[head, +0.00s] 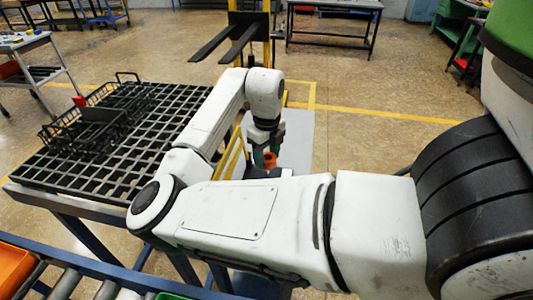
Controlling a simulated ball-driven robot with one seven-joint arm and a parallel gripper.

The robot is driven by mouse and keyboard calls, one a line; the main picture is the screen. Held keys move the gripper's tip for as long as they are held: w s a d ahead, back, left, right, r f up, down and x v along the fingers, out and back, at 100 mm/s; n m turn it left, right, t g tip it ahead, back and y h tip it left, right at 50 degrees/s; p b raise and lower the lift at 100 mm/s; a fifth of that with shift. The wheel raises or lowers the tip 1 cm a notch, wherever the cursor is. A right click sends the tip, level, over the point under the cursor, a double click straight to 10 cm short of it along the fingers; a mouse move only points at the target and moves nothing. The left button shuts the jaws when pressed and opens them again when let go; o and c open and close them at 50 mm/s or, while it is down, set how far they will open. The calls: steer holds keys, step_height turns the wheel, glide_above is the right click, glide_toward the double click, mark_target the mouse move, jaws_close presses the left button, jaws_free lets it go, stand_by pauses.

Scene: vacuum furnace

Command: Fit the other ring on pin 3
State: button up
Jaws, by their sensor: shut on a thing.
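My gripper (264,157) points down at the end of my arm, beyond the right edge of the grate table. Its lower part is small in view and partly hidden by my own forearm. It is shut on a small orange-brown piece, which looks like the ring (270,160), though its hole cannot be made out. I cannot make out pin 3 or any numbered pin; my arm covers much of the area below the gripper.
A black grate table (135,130) stands at left, with a black wire basket (75,135) on it. A grey surface (299,140) and yellow rails lie around the gripper. A forklift mast with dark forks (238,45) stands behind. A roller conveyor (65,283) crosses the front left.

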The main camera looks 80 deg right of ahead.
steer(key=shift+f+b, duration=1.75)
steer(key=shift+f, duration=0.9)
steer(key=o, duration=1.3)
step_height(320, 180, up, 11)
steer(key=shift+f+b, duration=0.1)
steer(key=shift+b, duration=0.25)
